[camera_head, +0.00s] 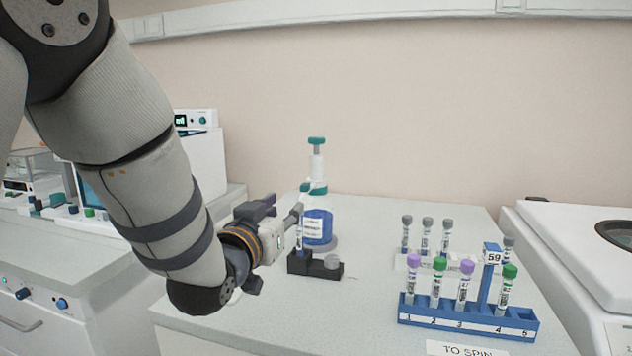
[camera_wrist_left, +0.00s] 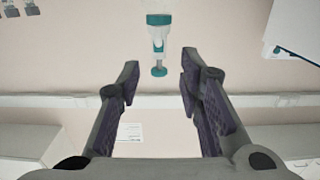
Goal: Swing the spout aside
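A dispenser bottle (camera_head: 318,228) with blue liquid, a teal collar and a tall pump with a teal knob stands upright at mid-counter. Its spout (camera_head: 304,188) seems to be the small teal-and-white part on the collar's left side; its full shape is hard to make out. My left gripper (camera_head: 286,211) is just left of the bottle at collar height, its fingers pointing toward the bottle. In the left wrist view, which looks upside down, the left gripper (camera_wrist_left: 159,76) is open and empty, with the dispenser pump (camera_wrist_left: 158,45) beyond the gap between the fingers. My right gripper is not in view.
White machines flank the counter.

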